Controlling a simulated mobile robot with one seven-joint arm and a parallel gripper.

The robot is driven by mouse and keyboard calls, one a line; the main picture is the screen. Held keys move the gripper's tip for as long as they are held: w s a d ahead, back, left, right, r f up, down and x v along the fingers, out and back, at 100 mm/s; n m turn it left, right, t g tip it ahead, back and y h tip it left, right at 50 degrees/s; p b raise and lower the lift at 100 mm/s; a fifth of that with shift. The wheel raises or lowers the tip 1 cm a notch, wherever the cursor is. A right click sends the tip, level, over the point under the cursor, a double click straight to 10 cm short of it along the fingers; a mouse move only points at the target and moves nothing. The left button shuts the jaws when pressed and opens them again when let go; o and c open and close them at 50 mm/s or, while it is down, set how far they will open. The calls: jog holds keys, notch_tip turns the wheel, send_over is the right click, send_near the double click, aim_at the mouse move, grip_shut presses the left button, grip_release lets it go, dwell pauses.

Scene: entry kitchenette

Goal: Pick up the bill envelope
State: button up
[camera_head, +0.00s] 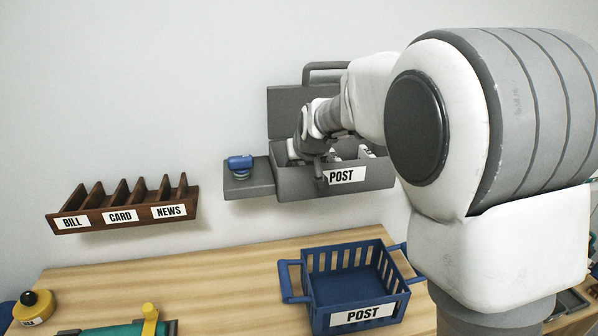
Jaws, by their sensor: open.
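A grey wall-mounted box labelled POST (290,184) has its lid raised against the wall. White paper-like pieces (366,152) show inside it at the right. I cannot tell whether one of them is the bill envelope. My gripper (318,168) reaches down into the left half of the box, left of the white pieces. It is open, its fingers are small and dark here, and my arm hides part of the box. Nothing shows clearly between the fingers.
A brown wall rack (90,227) labelled BILL, CARD and NEWS hangs at left. A blue object (240,163) sits on the grey side ledge (247,186). A blue POST basket (317,320) stands on the wooden counter (215,285).

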jog(key=x, duration=0.4)
jog(key=shift+w+d+r, duration=0.1)
jog(key=shift+w, duration=0.1)
grip_shut()
